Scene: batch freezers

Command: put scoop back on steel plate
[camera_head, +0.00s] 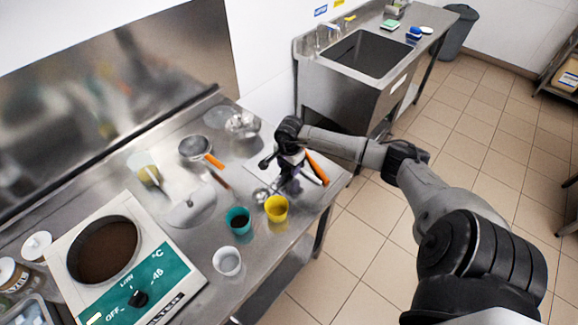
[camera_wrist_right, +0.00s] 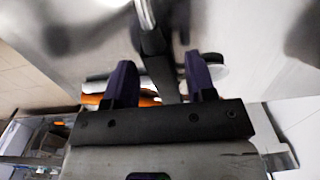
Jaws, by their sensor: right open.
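My right gripper (camera_head: 285,172) is over the right end of the steel counter, with its fingers pointing down. In the right wrist view its two purple fingers (camera_wrist_right: 162,84) are apart. The scoop's dark handle (camera_wrist_right: 154,45) shows between and beyond them; whether they touch it I cannot tell. In the head view the scoop's shiny bowl (camera_head: 261,194) appears beside the gripper, low on the plate. The pale steel plate (camera_head: 252,177) lies under the gripper and is partly hidden by it. My left gripper is not in view.
Orange-handled tools (camera_head: 317,167) lie at the plate's right side. A yellow cup (camera_head: 276,208), a teal cup (camera_head: 239,221) and a white cup (camera_head: 227,262) stand along the counter's front. A strainer (camera_head: 195,148) and the batch freezer (camera_head: 125,262) are left. A sink (camera_head: 370,52) is beyond.

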